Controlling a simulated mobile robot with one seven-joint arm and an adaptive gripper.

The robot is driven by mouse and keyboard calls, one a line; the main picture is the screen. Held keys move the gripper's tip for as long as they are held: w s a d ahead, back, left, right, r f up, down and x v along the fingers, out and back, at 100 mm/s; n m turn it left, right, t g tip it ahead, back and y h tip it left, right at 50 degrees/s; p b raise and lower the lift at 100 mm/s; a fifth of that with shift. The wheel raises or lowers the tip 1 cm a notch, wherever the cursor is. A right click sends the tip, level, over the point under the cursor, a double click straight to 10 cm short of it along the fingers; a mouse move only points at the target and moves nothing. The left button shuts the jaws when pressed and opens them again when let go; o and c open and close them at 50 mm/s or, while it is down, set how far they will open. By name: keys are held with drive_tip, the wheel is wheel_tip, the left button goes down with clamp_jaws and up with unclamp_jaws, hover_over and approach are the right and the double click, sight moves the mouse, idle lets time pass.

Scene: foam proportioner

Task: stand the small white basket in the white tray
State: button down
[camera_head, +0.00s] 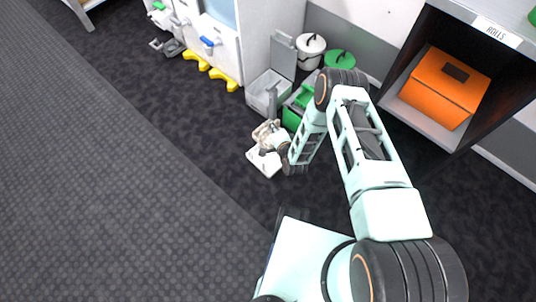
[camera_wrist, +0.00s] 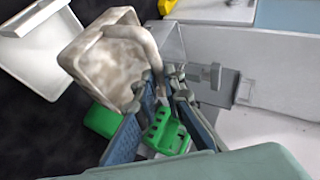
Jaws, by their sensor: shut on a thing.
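The small white basket (camera_wrist: 105,68), mottled off-white with a looped handle, fills the upper left middle of the wrist view. My gripper (camera_wrist: 164,78) is shut on its handle, and the basket hangs tilted in that view. In the head view the basket (camera_head: 265,130) shows small beside my gripper (camera_head: 276,144). The white tray (camera_head: 263,164) lies on the dark floor just below the basket in the head picture. The tray's far part is cut off there.
A green crate (camera_head: 291,117) and a pale open bin (camera_head: 263,97) stand close behind my gripper. A white lidded pot (camera_head: 311,47) and a green-lidded one (camera_head: 340,58) are farther back. An orange box (camera_head: 445,86) sits in a shelf at right. Floor at left is clear.

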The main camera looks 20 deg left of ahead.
wheel_tip(320, 180, down, 18)
drive_tip(key=b, duration=0.7)
drive_tip(key=shift+s+f+b, duration=0.15)
drive_tip(key=shift+f+b, duration=0.05)
drive_tip(key=shift+b, duration=0.15)
drive_tip(key=c, duration=2)
unclamp_jaws()
drive_tip(key=shift+f, duration=0.1)
